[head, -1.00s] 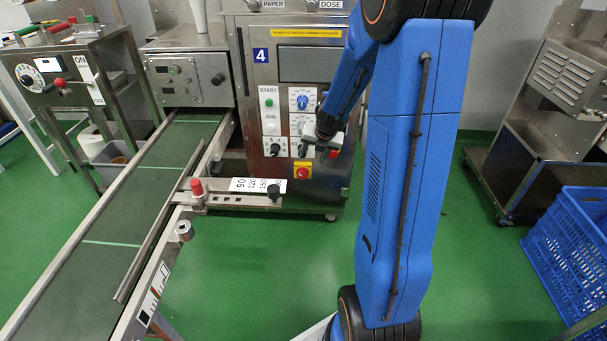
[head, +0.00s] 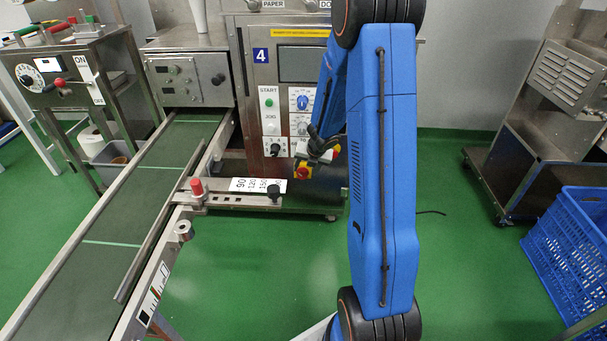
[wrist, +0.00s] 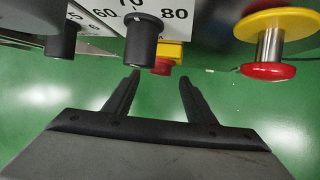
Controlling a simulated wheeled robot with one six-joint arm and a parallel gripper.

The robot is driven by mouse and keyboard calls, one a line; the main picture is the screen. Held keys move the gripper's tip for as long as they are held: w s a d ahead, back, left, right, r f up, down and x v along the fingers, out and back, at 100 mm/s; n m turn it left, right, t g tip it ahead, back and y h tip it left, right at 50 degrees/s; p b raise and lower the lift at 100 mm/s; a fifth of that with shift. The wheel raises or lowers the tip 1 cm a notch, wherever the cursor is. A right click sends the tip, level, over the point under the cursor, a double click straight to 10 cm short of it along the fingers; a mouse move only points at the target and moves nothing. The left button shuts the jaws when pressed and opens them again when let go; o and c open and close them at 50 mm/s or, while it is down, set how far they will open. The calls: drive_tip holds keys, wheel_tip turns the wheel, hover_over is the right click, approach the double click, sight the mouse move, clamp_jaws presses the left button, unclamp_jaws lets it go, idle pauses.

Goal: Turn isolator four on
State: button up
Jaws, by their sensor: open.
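Machine four carries a blue "4" plate (head: 261,55). Low on its front is the isolator (head: 304,171), a red handle on a yellow plate, partly covered by my gripper in the head view. In the wrist view, a yellow and red piece (wrist: 166,58), which looks like this isolator, shows beyond my fingertips, partly behind a black knob. I cannot read its handle position. My gripper (wrist: 159,80) is open and empty, its fingers apart in front of the panel. In the head view, my gripper (head: 318,152) is just above the isolator.
A red mushroom button (wrist: 268,70) on a yellow collar sticks out to the right of my fingers. A black knob (wrist: 144,42) on a numbered scale is close above them. A conveyor (head: 150,190) lies left; a blue crate (head: 570,245) stands right. Green floor between is open.

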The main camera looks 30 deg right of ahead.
sight(303, 174)
drive_tip(key=shift+x, duration=2.2)
drive_tip(key=shift+f, duration=0.1)
drive_tip(key=c, duration=1)
